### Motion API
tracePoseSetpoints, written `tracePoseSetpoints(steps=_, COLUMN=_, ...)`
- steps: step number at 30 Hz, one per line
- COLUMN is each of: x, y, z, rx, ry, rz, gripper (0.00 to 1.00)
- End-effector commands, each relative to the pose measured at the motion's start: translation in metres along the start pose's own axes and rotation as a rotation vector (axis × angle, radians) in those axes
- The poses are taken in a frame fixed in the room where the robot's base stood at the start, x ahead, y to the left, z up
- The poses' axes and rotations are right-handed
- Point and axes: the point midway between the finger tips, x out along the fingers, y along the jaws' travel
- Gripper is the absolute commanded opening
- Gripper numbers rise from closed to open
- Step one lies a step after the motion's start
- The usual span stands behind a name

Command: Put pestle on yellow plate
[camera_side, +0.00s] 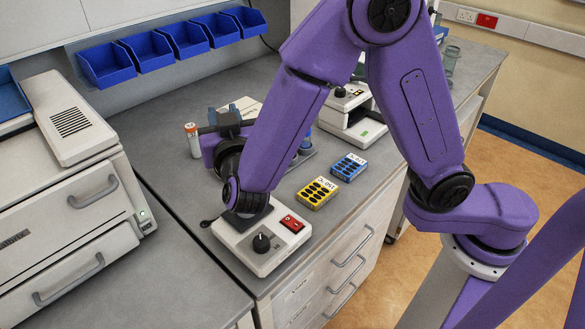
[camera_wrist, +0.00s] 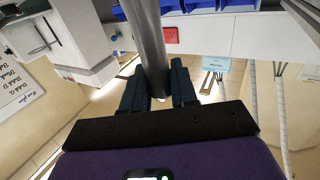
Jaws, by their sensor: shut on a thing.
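My gripper (camera_side: 225,128) is above the grey bench, behind the white device, pointing away from the side camera. In the wrist view its two dark fingers (camera_wrist: 157,88) are shut on a long grey rod, which I take as the pestle (camera_wrist: 149,40). The rod runs up out of the picture. In the side view I cannot clearly make out the pestle among the fingers. The yellow plate (camera_side: 317,193), with dark oval wells, lies flat on the bench to the right of my gripper, near the front edge. Nothing is seen on it.
A blue plate (camera_side: 348,167) lies just beyond the yellow one. A white device with a black knob and red switch (camera_side: 260,241) sits below my forearm. A red-capped tube (camera_side: 193,141) stands left of my gripper. Another white instrument (camera_side: 352,118) stands farther back. Blue bins (camera_side: 184,40) line the wall.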

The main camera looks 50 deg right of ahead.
Motion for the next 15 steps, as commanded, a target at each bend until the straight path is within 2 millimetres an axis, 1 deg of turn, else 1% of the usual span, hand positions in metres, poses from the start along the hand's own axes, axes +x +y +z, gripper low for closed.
tracePoseSetpoints(steps=5, x=-0.011, y=0.008, z=-0.001, rx=0.0, ry=0.0, rz=0.008, gripper=0.0)
tracePoseSetpoints(steps=15, x=-0.039, y=0.039, z=-0.002, rx=-0.001, ry=0.0, rz=0.039, gripper=0.0)
